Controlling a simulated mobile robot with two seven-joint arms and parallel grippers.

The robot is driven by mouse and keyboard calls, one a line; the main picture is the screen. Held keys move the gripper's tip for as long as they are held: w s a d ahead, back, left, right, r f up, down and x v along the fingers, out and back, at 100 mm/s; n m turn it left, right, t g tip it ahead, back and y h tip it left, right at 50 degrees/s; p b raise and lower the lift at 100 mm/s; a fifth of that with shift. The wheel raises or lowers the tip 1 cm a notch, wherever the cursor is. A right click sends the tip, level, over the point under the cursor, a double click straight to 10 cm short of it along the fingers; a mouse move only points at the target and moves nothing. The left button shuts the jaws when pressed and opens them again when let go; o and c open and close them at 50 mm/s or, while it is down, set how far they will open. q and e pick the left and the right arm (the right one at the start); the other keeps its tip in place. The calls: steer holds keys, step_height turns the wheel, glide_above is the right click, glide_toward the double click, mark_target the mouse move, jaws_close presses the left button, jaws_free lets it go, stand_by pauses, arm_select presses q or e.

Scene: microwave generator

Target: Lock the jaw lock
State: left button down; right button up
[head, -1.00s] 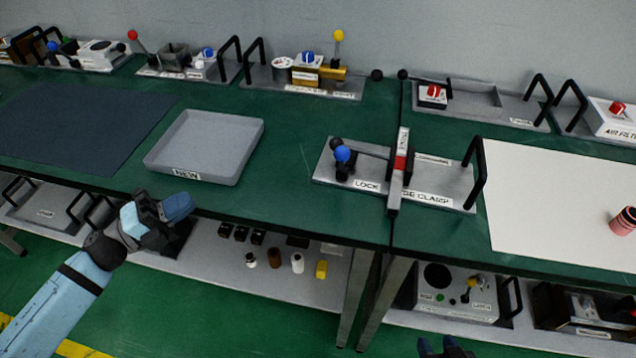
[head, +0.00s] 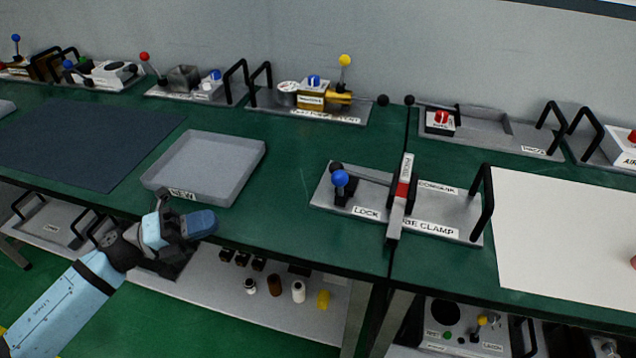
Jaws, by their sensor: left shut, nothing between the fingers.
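The clamp fixture (head: 455,214) sits on the green bench right of centre, with labels that read LOCK and, partly hidden, CLAMP. A blue ball knob (head: 340,178) on a dark lever stands beside the LOCK label at its left end. My left gripper (head: 205,224) is at the bench's front edge, below the NEW tray and well left of the fixture. It is shut and touches nothing that I can see. My right gripper is not in view.
A grey tray labelled NEW (head: 152,183) lies left of the fixture, with clear green bench (head: 290,200) between. A white mat (head: 560,240) lies further right. Other fixtures line the wall.

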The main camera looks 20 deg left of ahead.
mark_target(340, 187)
arm_select(q)
steer(key=p+x, duration=0.2)
steer(key=x, duration=1.9)
steer(key=shift+f+p, duration=0.1)
steer(key=shift+p, duration=0.25)
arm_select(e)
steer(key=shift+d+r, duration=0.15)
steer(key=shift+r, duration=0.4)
arm_select(q)
steer(key=p, duration=0.3)
steer(key=shift+w+r+n+y, duration=0.2)
steer(key=shift+r+n+y, duration=0.1)
steer(key=shift+n, duration=0.1)
steer(key=w+n+y+p, duration=0.1)
steer(key=p, duration=0.5)
steer(key=w+r+n+g+p, duration=0.1)
steer(key=w+n+p, duration=0.1)
steer(key=p, duration=0.4)
steer(key=shift+d+r+y, duration=0.1)
steer(key=shift+y, duration=0.3)
steer(key=shift+w+p, duration=0.3)
steer(key=shift+w, duration=0.45)
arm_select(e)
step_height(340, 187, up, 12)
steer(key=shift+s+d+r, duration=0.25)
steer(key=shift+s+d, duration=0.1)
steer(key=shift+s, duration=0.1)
